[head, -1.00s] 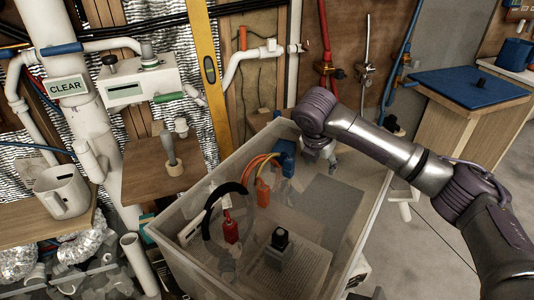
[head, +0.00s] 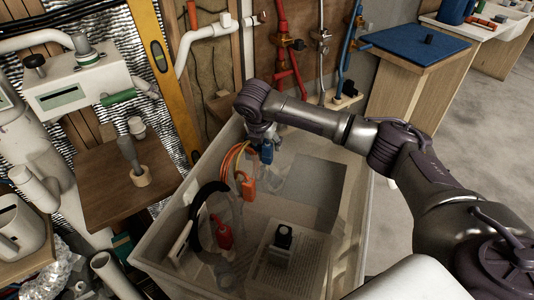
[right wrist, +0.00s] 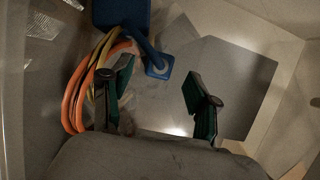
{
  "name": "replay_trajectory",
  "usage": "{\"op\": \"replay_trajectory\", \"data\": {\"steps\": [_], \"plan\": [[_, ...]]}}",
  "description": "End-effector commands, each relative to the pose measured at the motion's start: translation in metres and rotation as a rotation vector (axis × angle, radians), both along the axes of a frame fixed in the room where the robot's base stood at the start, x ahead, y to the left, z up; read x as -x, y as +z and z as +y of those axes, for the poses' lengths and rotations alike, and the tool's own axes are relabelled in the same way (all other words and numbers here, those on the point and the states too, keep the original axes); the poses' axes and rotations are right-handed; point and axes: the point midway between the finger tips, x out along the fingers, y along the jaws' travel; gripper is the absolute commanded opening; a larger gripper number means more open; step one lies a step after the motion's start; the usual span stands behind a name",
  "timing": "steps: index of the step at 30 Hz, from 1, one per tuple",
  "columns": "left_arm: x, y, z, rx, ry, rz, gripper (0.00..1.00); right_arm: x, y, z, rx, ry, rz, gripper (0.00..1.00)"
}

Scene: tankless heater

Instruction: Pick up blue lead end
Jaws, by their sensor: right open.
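The blue lead end (head: 266,153) is in the far corner of the clear plastic bin, partly hidden under my right gripper (head: 263,134). In the right wrist view, a blue block (right wrist: 122,12) with a blue arm ending in a squared tip (right wrist: 158,66) shows at the top. My right gripper's dark green fingers (right wrist: 157,80) are spread apart. The blue tip appears between and just beyond them, nearer the left finger; contact is not visible. Orange and yellow leads (right wrist: 82,85) curve behind the left finger. My left gripper is out of view.
The clear bin (head: 160,262) has tall walls around the gripper. Inside are an orange lead end (head: 248,188), a red lead end (head: 223,236), a black cable (head: 194,212), a grey panel (head: 312,181) and a small black-topped block (head: 283,238). Pipes line the wall behind.

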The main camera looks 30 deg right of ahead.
Motion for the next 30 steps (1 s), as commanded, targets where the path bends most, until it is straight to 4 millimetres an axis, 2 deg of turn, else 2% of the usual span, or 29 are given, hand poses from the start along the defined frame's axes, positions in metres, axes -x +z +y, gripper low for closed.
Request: {"op": "replay_trajectory", "data": {"steps": [6,15,23,30], "plan": [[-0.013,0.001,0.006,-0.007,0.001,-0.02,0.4,-0.005,-0.015,-0.005,0.001,-0.002,0.001,0.6],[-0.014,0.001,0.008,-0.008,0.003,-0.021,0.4,-0.017,-0.05,-0.018,0.001,0.0,0.0,0.6],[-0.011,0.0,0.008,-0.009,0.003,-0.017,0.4,-0.018,-0.052,-0.018,0.0,0.001,-0.001,0.6],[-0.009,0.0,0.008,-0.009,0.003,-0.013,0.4,-0.018,-0.052,-0.018,0.0,0.001,-0.001,0.22]]}}
